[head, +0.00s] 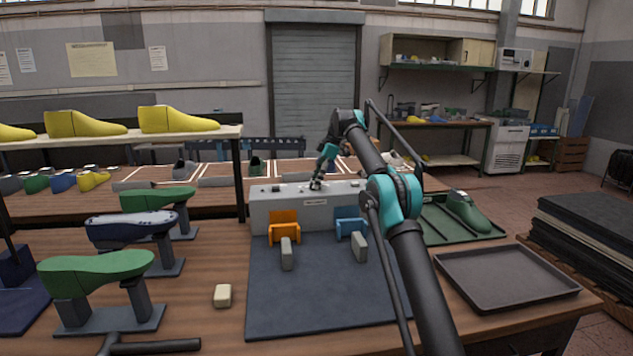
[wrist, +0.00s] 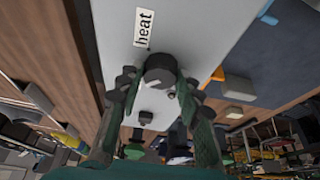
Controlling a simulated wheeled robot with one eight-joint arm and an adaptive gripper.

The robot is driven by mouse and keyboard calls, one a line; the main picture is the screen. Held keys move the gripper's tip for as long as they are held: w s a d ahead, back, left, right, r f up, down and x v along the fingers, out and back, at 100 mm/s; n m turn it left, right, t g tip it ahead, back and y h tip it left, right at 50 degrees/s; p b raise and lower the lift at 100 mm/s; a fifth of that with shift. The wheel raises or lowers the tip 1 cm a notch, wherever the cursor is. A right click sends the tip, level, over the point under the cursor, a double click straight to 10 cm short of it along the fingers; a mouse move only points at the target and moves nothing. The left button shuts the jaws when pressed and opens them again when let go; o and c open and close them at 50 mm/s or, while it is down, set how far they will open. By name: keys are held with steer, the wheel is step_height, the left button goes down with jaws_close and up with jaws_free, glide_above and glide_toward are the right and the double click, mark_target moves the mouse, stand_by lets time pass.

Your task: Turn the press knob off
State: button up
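The press is a long light-grey box (head: 262,212) at the back of a dark mat. My gripper (head: 316,186) points down at its top, and the knob is too small to make out there. In the wrist view a round black knob (wrist: 160,66) sits on the grey top beside a label reading "heat" (wrist: 144,27). My gripper's fingers (wrist: 158,80) stand on both sides of the knob, with the tips close to it. I cannot tell whether they touch it. The knob's pointer mark is not visible.
An orange cradle (head: 284,226) and a blue cradle (head: 350,228) are at the press front, with grey levers before them. Green and dark shoe lasts on stands (head: 98,270) are on the left. An empty black tray (head: 506,278) lies on the right.

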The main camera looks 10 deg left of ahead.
steer(key=o, duration=0.4)
